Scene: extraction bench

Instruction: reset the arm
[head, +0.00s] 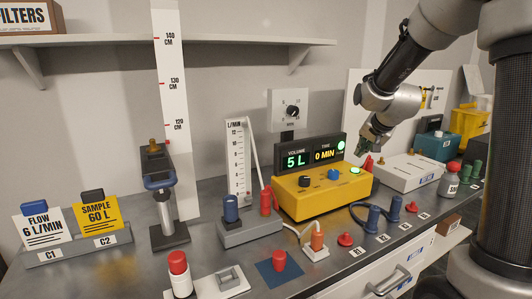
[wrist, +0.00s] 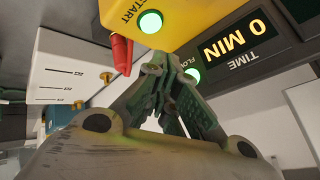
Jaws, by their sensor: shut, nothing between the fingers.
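My arm comes in from the upper right in the head view. My gripper (head: 368,146) hangs above the bench, just behind and right of the yellow pump box (head: 322,196). It also shows in the wrist view (wrist: 166,62), where its green-grey fingers come together with nothing between them. The pump's display (head: 310,156) reads 5 L and 0 MIN, and its green lamp is lit. In the wrist view, which is upside down, the fingertips appear close to the pump's yellow face (wrist: 195,18) and lit START button (wrist: 151,21). I cannot tell whether they touch it.
A white box (head: 408,172) stands right of the pump. A red plug (wrist: 122,52) is near the fingers. A flow meter (head: 238,165), a tall height scale (head: 172,90), blue connectors (head: 373,219) and a sample bottle (head: 449,180) crowd the bench (head: 120,258). Open air lies above the pump.

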